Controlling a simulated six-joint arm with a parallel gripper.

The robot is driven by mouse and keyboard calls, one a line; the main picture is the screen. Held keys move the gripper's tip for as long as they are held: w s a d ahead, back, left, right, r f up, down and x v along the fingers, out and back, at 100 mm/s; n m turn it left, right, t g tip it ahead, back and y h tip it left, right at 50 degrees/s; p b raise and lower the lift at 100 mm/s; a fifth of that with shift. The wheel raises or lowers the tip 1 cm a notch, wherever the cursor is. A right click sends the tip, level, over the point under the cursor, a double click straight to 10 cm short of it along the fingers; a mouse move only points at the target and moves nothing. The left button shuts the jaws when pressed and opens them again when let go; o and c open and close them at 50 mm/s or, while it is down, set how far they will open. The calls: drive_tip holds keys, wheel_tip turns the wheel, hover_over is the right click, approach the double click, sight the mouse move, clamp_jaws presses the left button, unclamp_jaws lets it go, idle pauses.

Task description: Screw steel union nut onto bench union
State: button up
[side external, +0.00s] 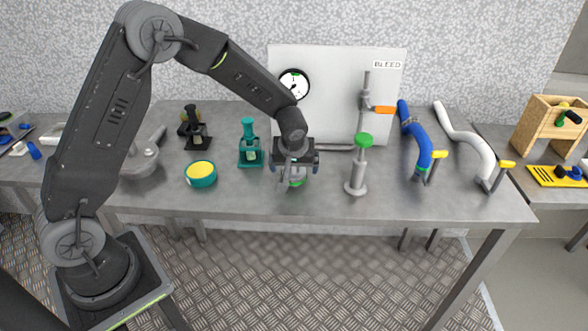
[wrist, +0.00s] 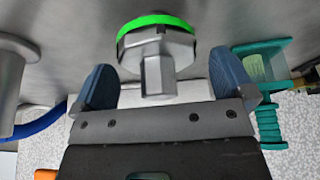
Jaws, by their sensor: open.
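A steel hex piece with a green band, which looks like the union nut (wrist: 157,48), stands on the bench under my gripper. A narrower hex neck sticks out of it towards my gripper. My gripper is open, with one blue-padded finger on each side of the neck in the wrist view (wrist: 158,88), and gaps show between the pads and the neck. A grey post with a green top, possibly the bench union (side external: 358,170), stands upright to the right; I cannot tell for sure.
A teal press-like tool (side external: 250,150) and a yellow-topped round tin (side external: 201,174) stand to the left. A blue hose (side external: 415,140) and a white hose (side external: 468,145) lie to the right. A white panel (side external: 330,65) with a gauge stands behind. The bench front (side external: 270,208) is clear.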

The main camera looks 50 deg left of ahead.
drive_tip(key=shift+r, duration=0.1)
drive_tip(key=shift+r, duration=1.9)
drive_tip(key=shift+s+r, duration=0.1)
drive_tip(key=shift+r, duration=0.15)
drive_tip(key=s+d+r+m+t+h, duration=0.1)
drive_tip(key=s+d+r+m, duration=0.25)
drive_tip(key=s+r, duration=1)
drive_tip(key=s+d+r+m+t+h, duration=0.1)
drive_tip(key=s+m, duration=0.4)
drive_tip(key=s, duration=0.9)
wheel_tip(320, 180, up, 2)
drive_tip(key=shift+d+h, duration=0.6)
drive_tip(key=shift+d, duration=0.2)
drive_tip(key=shift+w+m, duration=0.1)
drive_tip(key=shift+m, duration=0.15)
